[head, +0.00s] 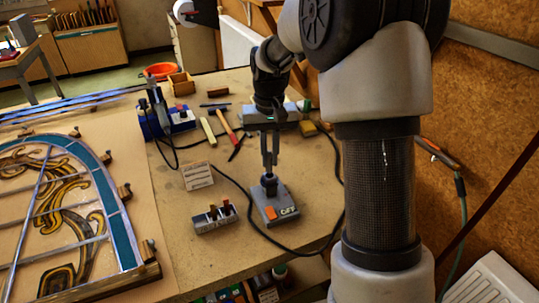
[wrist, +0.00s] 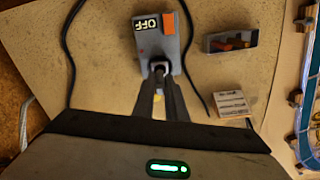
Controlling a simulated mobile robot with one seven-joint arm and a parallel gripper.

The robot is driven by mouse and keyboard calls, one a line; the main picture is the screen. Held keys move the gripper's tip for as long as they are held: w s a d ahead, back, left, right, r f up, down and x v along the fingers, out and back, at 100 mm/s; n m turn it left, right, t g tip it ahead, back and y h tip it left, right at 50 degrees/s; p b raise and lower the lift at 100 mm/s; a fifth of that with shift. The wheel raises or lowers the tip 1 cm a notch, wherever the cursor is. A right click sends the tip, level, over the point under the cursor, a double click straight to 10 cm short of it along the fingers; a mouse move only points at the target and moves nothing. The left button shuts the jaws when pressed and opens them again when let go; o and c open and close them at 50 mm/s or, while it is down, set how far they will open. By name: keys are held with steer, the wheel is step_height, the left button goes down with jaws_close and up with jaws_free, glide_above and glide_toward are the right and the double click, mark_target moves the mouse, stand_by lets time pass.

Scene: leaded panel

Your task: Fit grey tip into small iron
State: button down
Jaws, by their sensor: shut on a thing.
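My gripper (head: 269,172) points down over a grey box (head: 278,210) with an orange switch and an OFF label. In the wrist view its fingertips (wrist: 160,70) are shut on a small dark round piece (wrist: 159,66) at one end of the box. I cannot tell whether this piece is the grey tip or whether it is seated in the box. A small rack (head: 214,224) beside the box holds a few dark and reddish-brown upright pieces; it also shows in the wrist view (wrist: 230,40). I cannot surely pick out the small iron.
A blue device (head: 150,122) with an upright grey part stands farther back. Black cable (head: 238,188) loops around the box. A leaded panel (head: 110,205) fills the left side. Hand tools (head: 226,122) lie behind.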

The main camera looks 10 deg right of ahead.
mark_target(269, 172)
steer(key=shift+f+b, duration=1.2)
steer(key=shift+f, duration=0.75)
steer(key=c, duration=1.7)
jaws_free()
steer(key=shift+r, duration=0.1)
step_height(269, 172, up, 17)
steer(key=shift+r+p, duration=0.15)
steer(key=shift+p, duration=0.75)
